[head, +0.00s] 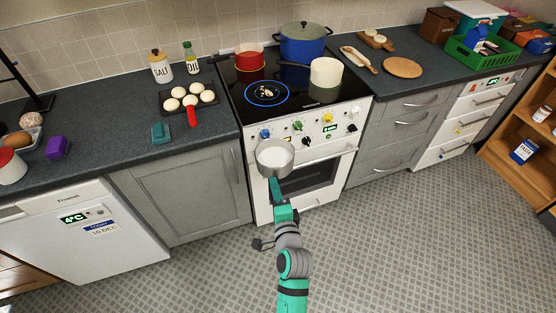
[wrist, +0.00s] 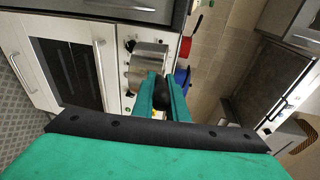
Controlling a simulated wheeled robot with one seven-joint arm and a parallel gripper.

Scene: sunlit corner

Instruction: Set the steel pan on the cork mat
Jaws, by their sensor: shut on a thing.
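The steel pan (head: 275,168) is held in the air in front of the stove, roughly level, with a pale white inside. My gripper (head: 276,188) is shut on its handle. In the wrist view the pan's steel side (wrist: 150,60) shows beyond my gripper (wrist: 163,95), with the dark handle between the green fingers. The round cork mat (head: 403,67) lies flat on the counter right of the stove, with nothing on it.
On the stove (head: 290,110) are a red pot (head: 249,60), a blue lidded pot (head: 303,45), a cream pot (head: 326,72) and a blue-ringed burner (head: 267,94).

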